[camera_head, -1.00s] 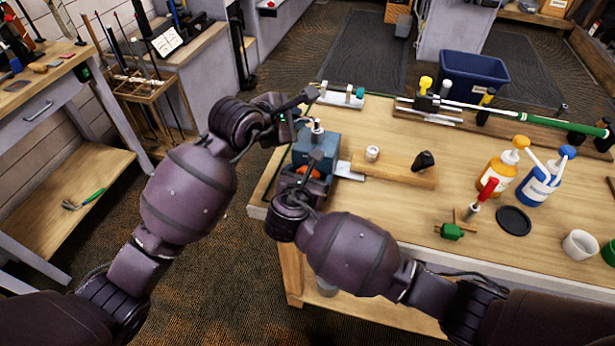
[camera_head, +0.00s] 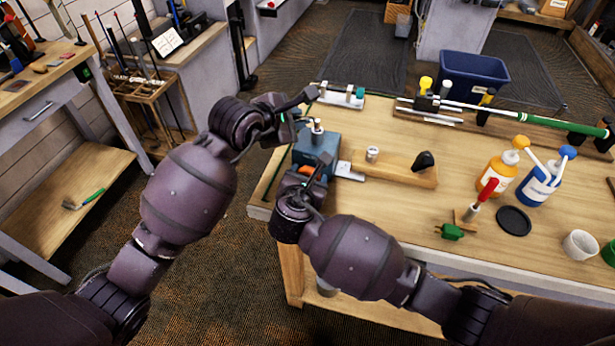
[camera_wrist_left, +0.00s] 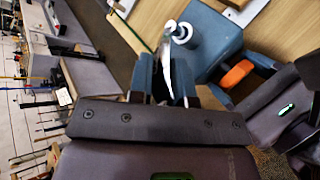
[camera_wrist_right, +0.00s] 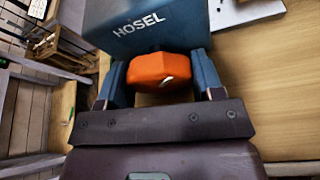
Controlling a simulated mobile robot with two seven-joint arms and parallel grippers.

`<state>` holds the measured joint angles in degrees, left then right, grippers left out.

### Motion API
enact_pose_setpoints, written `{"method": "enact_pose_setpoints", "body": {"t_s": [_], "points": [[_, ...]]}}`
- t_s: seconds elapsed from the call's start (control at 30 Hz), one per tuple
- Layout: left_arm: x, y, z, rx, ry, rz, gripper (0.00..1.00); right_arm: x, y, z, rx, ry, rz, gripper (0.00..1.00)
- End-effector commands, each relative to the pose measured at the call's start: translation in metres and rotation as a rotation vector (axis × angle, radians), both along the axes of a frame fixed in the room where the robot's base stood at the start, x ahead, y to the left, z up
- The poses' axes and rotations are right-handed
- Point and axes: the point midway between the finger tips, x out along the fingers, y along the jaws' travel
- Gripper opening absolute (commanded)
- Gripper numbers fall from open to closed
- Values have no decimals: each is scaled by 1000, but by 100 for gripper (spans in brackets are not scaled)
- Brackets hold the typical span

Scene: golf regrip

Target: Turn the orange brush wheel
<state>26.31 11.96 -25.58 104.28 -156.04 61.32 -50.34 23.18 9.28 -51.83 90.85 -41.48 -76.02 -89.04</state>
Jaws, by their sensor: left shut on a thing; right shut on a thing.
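The orange brush wheel (camera_wrist_right: 160,72) is a faceted knob on the side of a blue box marked HOSEL (camera_wrist_right: 150,25). My right gripper (camera_wrist_right: 160,82) is shut on the wheel, one finger on each side. In the head view, a bit of orange (camera_head: 307,170) shows at my right gripper (camera_head: 309,176). The blue box (camera_head: 318,146) sits on the bench's left end. My left gripper (camera_wrist_left: 163,85) is shut on a slim silver metal piece (camera_wrist_left: 165,62) beside the pale round post (camera_wrist_left: 182,33) on top of the box. Whether the piece touches the post is unclear.
The wooden bench (camera_head: 375,240) holds a wooden block (camera_head: 395,172) just right of the box. Orange (camera_head: 497,172) and blue-white (camera_head: 540,186) pump bottles stand farther right. A club with a green grip (camera_head: 540,119) lies at the back, near a blue bin (camera_head: 473,80).

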Motion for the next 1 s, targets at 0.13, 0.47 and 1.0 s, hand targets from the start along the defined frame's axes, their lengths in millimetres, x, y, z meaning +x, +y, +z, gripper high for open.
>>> {"method": "enact_pose_setpoints", "body": {"t_s": [0.13,0.47,1.0], "points": [[0,0,0,1,0,1,0,0,0,0,-1,1,1,65],[0,0,0,1,0,1,0,0,0,0,-1,1,1,86],[0,0,0,1,0,1,0,-59,15,24,2,2,2,86]]}}
